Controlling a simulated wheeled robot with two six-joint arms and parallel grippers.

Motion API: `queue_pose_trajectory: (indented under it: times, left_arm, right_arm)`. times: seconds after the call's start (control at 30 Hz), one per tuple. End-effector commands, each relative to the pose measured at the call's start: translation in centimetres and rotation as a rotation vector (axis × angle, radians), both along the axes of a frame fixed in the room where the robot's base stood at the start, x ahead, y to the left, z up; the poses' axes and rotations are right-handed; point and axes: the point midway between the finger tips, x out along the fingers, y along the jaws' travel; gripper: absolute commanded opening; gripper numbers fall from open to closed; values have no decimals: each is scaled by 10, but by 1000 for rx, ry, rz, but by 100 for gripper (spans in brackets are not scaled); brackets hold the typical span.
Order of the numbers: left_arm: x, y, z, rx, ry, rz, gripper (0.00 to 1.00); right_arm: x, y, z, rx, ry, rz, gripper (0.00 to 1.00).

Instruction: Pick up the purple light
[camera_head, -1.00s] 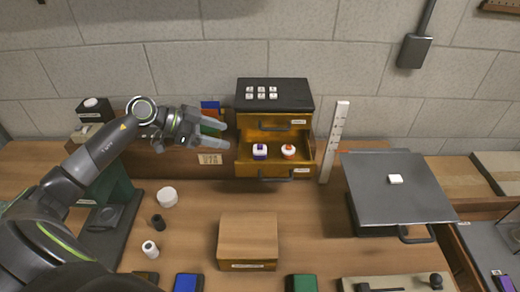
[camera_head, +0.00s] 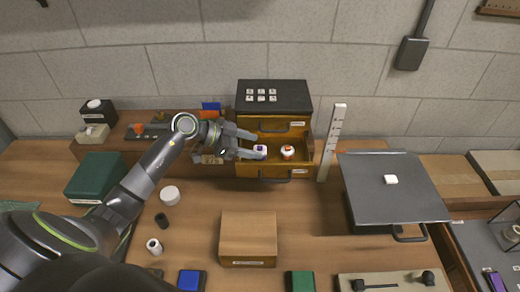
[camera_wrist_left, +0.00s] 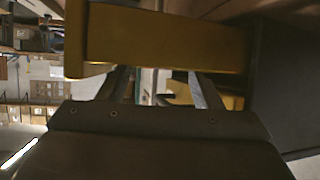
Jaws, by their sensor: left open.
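The purple light (camera_head: 260,148) is a small white piece with a purple band. It sits in the open drawer (camera_head: 275,171) of a small yellow-brown cabinet, at the drawer's left side. An orange and white light (camera_head: 288,152) sits to its right in the same drawer. My left gripper (camera_head: 253,144) is open, its fingers reaching over the drawer's left edge close to the purple light. In the left wrist view the spread fingers (camera_wrist_left: 160,85) show beside a yellow drawer wall; the purple light cannot be made out there. My right gripper is not in view.
The cabinet's dark top (camera_head: 274,95) carries several small white keys. A white ruler-like strip (camera_head: 332,142) stands right of the cabinet. A wooden block (camera_head: 248,238) lies in front, and a grey panel (camera_head: 392,190) stands to the right.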

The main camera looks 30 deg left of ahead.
Motion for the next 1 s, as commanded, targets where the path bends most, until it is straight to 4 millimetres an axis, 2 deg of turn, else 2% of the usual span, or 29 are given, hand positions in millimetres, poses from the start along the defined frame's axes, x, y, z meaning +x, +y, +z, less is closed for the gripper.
queue_pose_trajectory:
  times: [0.37,0.73,1.0]
  left_arm:
    - [4,-6,-5,1,2,-1,59]
    - [4,-6,-5,1,2,-1,12]
    - [4,-6,-4,1,0,0,11]
  right_arm:
    - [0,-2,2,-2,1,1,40]
    - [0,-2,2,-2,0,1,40]
    - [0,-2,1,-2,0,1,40]
